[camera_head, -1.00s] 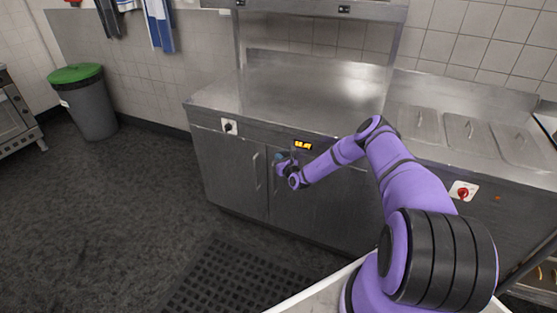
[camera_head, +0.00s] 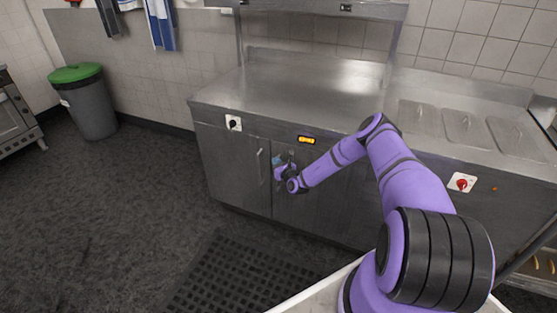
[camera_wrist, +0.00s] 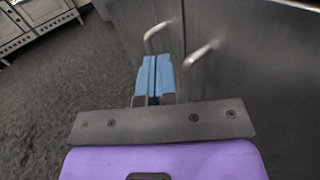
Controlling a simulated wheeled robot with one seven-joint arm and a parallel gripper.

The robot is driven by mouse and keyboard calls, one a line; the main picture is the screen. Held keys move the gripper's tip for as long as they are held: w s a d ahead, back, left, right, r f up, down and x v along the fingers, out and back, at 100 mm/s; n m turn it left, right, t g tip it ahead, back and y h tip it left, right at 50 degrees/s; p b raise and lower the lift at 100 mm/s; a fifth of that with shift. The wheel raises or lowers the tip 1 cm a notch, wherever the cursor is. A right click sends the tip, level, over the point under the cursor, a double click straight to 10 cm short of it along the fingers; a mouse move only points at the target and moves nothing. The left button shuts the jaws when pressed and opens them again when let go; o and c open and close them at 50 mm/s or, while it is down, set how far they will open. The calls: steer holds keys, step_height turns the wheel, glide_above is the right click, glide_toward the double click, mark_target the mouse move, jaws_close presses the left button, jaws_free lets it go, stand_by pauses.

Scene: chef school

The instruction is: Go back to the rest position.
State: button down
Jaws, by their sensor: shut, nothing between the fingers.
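My gripper (camera_head: 278,159) is at the end of my purple arm, in front of the steel cabinet doors under the counter. In the wrist view its two blue fingers (camera_wrist: 153,76) are pressed together with nothing between them. Two metal door handles show in the wrist view, a left one (camera_wrist: 157,30) and a right one (camera_wrist: 198,55). The fingers appear close to both handles. I cannot tell whether they touch either one. In the head view the left door's handle (camera_head: 260,165) stands just left of my gripper.
The steel counter (camera_head: 300,85) above the doors is bare. Lidded wells (camera_head: 465,128) and a red knob (camera_head: 461,183) are to the right. A grey bin with a green lid (camera_head: 90,100) stands at the back left. A black mat (camera_head: 235,272) lies on the open floor.

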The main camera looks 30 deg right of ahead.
steer(key=s+a, duration=0.4)
steer(key=a, duration=0.1)
steer(key=shift+a, duration=0.2)
